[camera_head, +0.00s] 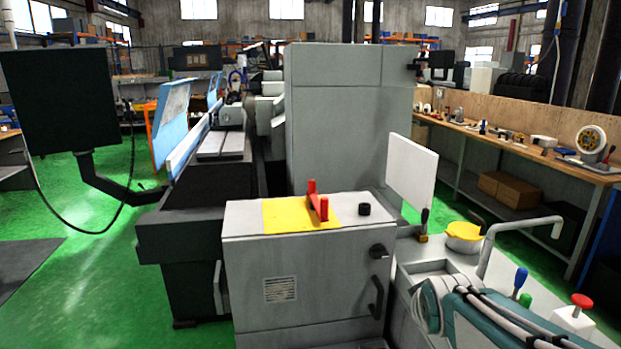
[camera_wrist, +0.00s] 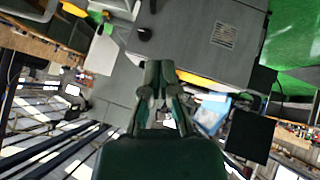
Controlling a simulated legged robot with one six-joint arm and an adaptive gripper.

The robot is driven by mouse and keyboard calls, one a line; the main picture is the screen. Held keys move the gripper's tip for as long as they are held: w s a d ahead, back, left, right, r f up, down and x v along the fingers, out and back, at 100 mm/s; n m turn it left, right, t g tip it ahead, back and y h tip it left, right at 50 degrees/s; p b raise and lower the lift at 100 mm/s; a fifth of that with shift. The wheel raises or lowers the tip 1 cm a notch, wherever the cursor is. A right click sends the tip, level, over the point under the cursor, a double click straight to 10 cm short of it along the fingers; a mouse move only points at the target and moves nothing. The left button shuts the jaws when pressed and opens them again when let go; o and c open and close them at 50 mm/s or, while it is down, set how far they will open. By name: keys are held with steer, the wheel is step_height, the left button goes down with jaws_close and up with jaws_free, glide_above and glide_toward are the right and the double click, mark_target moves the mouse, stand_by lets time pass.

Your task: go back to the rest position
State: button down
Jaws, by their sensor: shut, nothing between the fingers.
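My gripper (camera_wrist: 158,68) shows in the wrist view, shut and empty, with its dark fingers together in front of the machine. No thing touches its fingertips there. My folded arm shows at the lower right of the head view; I cannot make out the fingers in that view. The grey cabinet (camera_head: 300,275) of the grinder stands ahead, with a red handle (camera_head: 317,201) on a yellow plate (camera_head: 285,217) on its top. The wrist view shows the cabinet (camera_wrist: 205,30) upside down; the gripper hides part of it, and the red handle cannot be made out.
A white panel (camera_head: 411,172) stands beside the cabinet. A dark screen (camera_head: 62,97) hangs at left. A long workbench (camera_head: 460,128) runs along the right. Green floor (camera_head: 75,275) is clear at left.

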steer(key=s+a+f+m+g+y, duration=0.1)
steer(key=s+a+m+g, duration=0.2)
steer(key=s, duration=1.6)
steer(key=shift+s+a+m, duration=0.2)
steer(key=shift+a+m, duration=0.3)
steer(key=shift+m, duration=0.1)
steer(key=shift+f, duration=0.1)
